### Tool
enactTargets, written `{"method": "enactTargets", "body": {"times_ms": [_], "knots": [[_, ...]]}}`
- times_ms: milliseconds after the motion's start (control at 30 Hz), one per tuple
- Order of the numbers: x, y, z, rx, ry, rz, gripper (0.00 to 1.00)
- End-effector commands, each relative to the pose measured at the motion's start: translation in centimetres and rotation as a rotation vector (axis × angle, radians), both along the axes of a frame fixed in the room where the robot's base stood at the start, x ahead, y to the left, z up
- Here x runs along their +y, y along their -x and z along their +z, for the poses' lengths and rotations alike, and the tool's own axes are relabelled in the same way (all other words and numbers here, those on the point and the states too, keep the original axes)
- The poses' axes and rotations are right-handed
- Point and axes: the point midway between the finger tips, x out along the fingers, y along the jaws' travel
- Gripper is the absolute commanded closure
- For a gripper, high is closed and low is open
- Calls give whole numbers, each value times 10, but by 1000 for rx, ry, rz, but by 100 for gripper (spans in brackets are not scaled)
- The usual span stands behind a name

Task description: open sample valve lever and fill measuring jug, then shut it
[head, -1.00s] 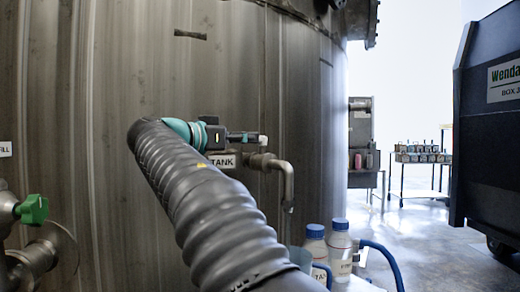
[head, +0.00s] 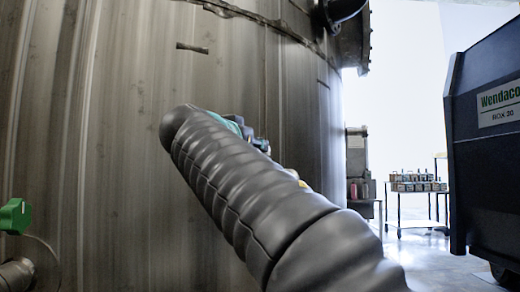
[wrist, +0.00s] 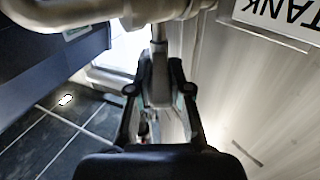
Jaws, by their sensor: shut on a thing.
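In the wrist view my gripper (wrist: 159,98) has its two dark fingers closed on either side of a grey metal piece, which looks like the sample valve lever (wrist: 158,66). The lever hangs from a thin stem at the pipe (wrist: 75,12) across the top of that view. In the head view my arm covers the lever and pipe, and only a bit of my gripper (head: 262,143) shows past it. The measuring jug cannot be made out in either view now. Whether liquid flows cannot be seen.
The tall metal tank (head: 110,130) fills the left, close to my arm. A TANK label (wrist: 282,14) is upside down in the wrist view. A green-handled valve (head: 15,216) sits at lower left. A dark container (head: 490,150) stands right, and a cart (head: 415,187) stands behind.

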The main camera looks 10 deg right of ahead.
Motion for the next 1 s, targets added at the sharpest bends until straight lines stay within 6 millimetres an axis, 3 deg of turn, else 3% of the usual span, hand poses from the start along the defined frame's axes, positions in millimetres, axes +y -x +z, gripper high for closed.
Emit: {"method": "enactTargets", "body": {"times_ms": [167,200,300,667,1000], "knots": [[-1,0,0,0,-1,-2,100],[-1,0,0,0,-1,-3,77],[-1,0,0,0,-1,-3,56],[1,2,0,-1,-1,-3,56],[34,42,0,-1,-1,1,56]]}}
